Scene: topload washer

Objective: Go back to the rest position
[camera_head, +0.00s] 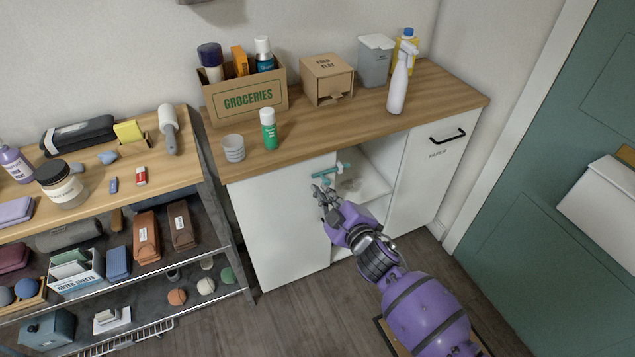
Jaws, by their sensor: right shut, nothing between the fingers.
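My right gripper (323,190) is at the end of the purple arm that comes in from the lower right. It is shut and empty, in front of the white cabinet under the wooden counter. A teal handle (336,171) shows just above and beyond the fingertips; I cannot tell whether they touch. The white left cabinet panel (280,230) is beside the gripper. An open compartment with a white shelf (362,186) is behind and to the right of it. The arm hides the lower part of the opening. My left gripper is not in view.
The wooden counter (330,125) holds a groceries box (248,100), a cardboard box (326,78), a spray bottle (397,85), a green bottle (268,130) and stacked cups (233,148). A laden shelf rack (190,150) stands left. A green door (560,170) is at right. Floor (290,310) is clear left of my arm.

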